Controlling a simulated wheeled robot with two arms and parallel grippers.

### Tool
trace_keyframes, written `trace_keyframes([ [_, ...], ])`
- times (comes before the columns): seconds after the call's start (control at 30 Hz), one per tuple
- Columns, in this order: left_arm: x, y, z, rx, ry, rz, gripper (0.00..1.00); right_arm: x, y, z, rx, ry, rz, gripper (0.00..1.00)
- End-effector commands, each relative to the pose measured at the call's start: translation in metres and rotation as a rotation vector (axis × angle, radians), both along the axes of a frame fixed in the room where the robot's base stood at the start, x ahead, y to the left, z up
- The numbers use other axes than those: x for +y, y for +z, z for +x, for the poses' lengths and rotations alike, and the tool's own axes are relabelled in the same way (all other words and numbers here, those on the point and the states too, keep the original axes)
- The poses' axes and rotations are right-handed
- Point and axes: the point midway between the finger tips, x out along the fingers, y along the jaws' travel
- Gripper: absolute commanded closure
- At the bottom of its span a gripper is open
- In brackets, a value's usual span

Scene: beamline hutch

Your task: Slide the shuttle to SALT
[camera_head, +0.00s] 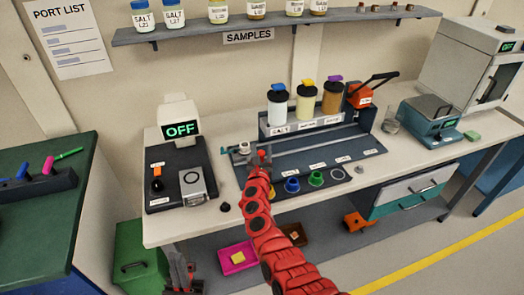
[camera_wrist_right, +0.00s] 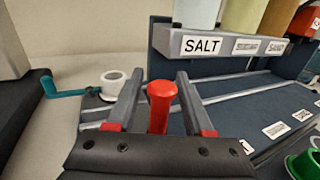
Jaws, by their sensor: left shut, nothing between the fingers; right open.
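A red knob (camera_wrist_right: 161,98), apparently the shuttle's handle, stands upright between the fingers of my open right gripper (camera_head: 263,153). No grip on it shows. In the head view my gripper hides most of it, at the left end of the silver rails (camera_head: 318,144). A white ring-shaped cup (camera_wrist_right: 115,82) is just left of the knob; whether they are joined I cannot tell. The SALT label (camera_wrist_right: 201,45) is on the rack front, right of and beyond the knob, under the white bottle (camera_head: 277,105). My left gripper (camera_head: 180,284) is shut and empty, low at the left.
A teal crank (camera_wrist_right: 62,87) is at the rail's left end. The rack (camera_head: 309,133) holds three bottles, with an orange lever device (camera_head: 359,96) at its right. Coloured rings (camera_head: 315,178) lie in front.

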Motion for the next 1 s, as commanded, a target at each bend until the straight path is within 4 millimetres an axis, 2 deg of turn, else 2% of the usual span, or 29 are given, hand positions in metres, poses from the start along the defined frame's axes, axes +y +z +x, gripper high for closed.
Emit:
trace_keyframes([
  [0.3, 0.0, -0.0003, 0.0, 0.0, 0.0, 0.0, 1.0, -0.0006, 0.0013, 0.0021, -0.002, -0.001, 0.001, 0.48],
  [0.6, 0.0, -0.0003, 0.0, 0.0, 0.0, 0.0, 1.0, -0.0007, 0.0013, 0.002, -0.002, -0.001, 0.0, 1.0],
  [1.0, 0.0, -0.0003, 0.0, 0.0, 0.0, 0.0, 1.0, -0.0005, 0.0013, 0.0019, -0.002, -0.001, 0.0, 1.0],
])
